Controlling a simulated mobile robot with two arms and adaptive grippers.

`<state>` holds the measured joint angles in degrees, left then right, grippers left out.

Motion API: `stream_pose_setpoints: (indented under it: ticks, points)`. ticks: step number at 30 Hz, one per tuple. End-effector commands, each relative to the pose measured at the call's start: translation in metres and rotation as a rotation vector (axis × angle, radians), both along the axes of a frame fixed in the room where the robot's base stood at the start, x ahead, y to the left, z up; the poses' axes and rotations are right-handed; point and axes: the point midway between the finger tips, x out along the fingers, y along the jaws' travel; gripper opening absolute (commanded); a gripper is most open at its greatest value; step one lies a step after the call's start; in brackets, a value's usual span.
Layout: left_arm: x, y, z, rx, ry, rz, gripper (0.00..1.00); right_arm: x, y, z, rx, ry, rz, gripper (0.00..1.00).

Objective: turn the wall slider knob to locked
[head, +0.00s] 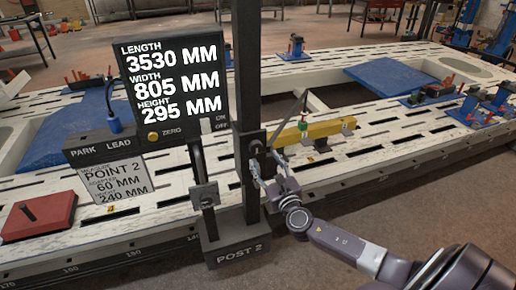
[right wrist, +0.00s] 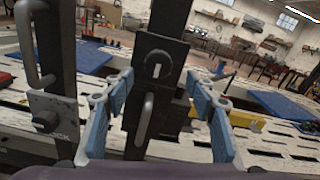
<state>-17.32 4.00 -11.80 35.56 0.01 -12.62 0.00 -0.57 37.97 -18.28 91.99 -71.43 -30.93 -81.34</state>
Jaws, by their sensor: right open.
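A dark upright post (head: 247,80) labelled POST 2 carries a dark slider block with a round knob (head: 256,147). In the right wrist view the knob (right wrist: 158,64) sits high on the block, with a bar handle (right wrist: 145,118) below it. A grey plate with another knob (head: 205,195) is on the shorter left post; its lettering, partly hidden, ends in "OCK" in the right wrist view (right wrist: 47,121). I cannot tell which knob is the wall slider's. My right gripper (head: 266,172) is open, its blue-padded fingers spread either side of the block. My left gripper is out of view.
A display (head: 174,85) showing length, width and height stands left of the post. A long white slotted bench (head: 370,145) lies behind, with blue plates and a yellow beam (head: 325,131) right of the post. A red box (head: 38,217) is at the left. Floor at lower right is clear.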

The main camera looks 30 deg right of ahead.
Motion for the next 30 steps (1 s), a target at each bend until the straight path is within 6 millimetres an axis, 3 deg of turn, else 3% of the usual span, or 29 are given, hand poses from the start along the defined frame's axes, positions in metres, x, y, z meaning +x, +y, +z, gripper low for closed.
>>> stream_pose_setpoints:
  ticks: [9, 15, 26, 30]
  points:
    - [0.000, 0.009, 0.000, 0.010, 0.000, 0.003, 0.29, 0.046, -0.011, 0.000, 0.002, -0.001, -0.002, 0.51]
    - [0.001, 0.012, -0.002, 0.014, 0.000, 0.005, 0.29, 0.066, -0.015, -0.001, 0.003, 0.000, 0.000, 0.51]
    - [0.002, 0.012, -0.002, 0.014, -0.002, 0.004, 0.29, 0.071, -0.016, -0.001, 0.005, 0.002, 0.000, 0.51]
    - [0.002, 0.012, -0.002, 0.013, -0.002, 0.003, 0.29, 0.071, -0.017, -0.001, 0.006, 0.002, 0.000, 0.37]
